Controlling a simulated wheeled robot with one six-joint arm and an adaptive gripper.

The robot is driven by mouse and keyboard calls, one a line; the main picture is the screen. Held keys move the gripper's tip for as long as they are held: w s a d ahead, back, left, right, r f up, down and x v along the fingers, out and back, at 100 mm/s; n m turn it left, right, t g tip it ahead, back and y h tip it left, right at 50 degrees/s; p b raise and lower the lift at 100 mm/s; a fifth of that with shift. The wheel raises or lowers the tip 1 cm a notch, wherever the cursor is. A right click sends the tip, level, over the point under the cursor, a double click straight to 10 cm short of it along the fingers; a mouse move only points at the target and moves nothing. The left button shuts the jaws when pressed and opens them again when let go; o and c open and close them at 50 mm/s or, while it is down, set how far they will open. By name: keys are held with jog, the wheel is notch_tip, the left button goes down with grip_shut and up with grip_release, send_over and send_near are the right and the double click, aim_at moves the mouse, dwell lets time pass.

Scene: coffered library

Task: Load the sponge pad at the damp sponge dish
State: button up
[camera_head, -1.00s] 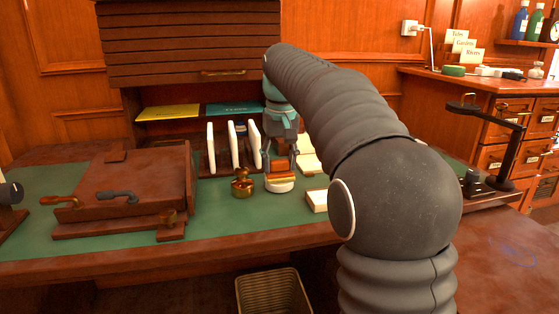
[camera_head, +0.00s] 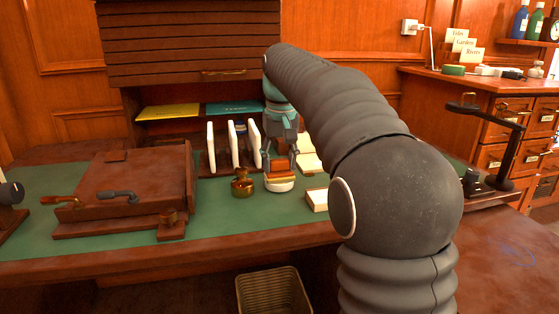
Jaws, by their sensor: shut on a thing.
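The sponge pad (camera_head: 279,169) shows as a small orange-brown block just below my gripper's fingers. My gripper (camera_head: 280,160) points down and is shut on the pad. The damp sponge dish (camera_head: 279,187) is a low, round white dish on the green desk top, directly under the pad. A yellowish layer shows between the block and the dish. I cannot tell whether it belongs to the pad or the dish, or whether the two touch.
A brass-coloured stamp-like object (camera_head: 242,184) stands just left of the dish. Upright white panels (camera_head: 237,147) stand behind it. A small pale box (camera_head: 316,199) lies to the right. A large brown press-like box (camera_head: 130,190) fills the left. Green desk top (camera_head: 216,210) is clear in front.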

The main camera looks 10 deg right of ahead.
jog(key=shift+r+p, duration=2.25)
jog(key=shift+r, duration=1.2)
